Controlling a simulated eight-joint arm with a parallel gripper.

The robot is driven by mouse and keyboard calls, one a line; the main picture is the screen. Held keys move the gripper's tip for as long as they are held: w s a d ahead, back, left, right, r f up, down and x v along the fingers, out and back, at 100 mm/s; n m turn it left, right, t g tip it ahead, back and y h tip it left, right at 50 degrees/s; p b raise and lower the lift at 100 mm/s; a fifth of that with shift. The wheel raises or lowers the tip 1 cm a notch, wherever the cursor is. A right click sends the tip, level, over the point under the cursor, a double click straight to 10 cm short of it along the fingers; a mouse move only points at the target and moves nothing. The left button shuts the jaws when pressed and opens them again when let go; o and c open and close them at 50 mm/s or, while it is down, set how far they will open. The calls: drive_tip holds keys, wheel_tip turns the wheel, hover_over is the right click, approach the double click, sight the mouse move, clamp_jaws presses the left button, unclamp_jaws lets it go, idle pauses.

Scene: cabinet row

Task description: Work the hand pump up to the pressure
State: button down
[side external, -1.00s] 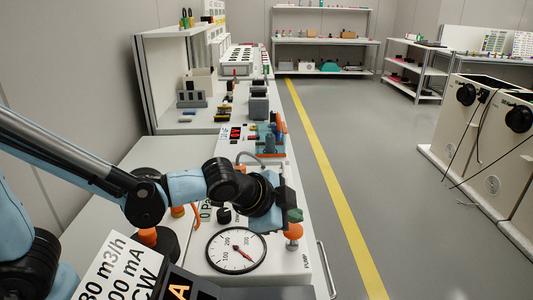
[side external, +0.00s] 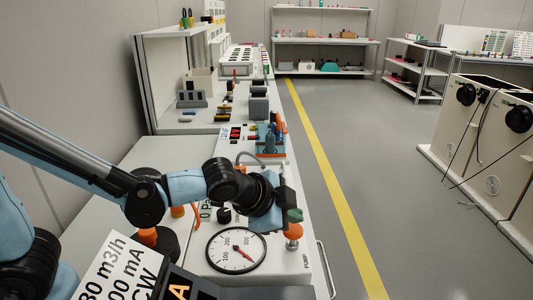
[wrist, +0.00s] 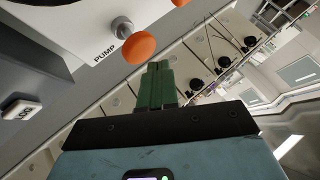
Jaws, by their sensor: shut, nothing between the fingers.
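The pump knob (side external: 293,231) is an orange ball on the white panel's front edge, by the printed word PUMP. In the wrist view the orange knob (wrist: 139,49) sits on a short metal shaft (wrist: 121,27). The round pressure gauge (side external: 236,250) is left of the knob, its red needle pointing to the lower right. My gripper (side external: 295,215) has green fingers, closed together and empty, just above the knob in the side view. In the wrist view the closed fingers (wrist: 158,65) show just below and right of the knob. I cannot tell whether they touch it.
A black dial (side external: 224,215) sits behind the gauge. A handle rail (side external: 326,270) runs along the panel's right edge. The floor to the right is clear up to the white cabinets (side external: 490,150).

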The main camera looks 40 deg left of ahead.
drive_tip(key=shift+f, duration=0.1)
drive_tip(key=shift+f, duration=0.35)
drive_tip(key=shift+f, duration=1.05)
idle(1.2)
drive_tip(key=shift+r, duration=1.5)
drive_tip(key=shift+r, duration=2.5)
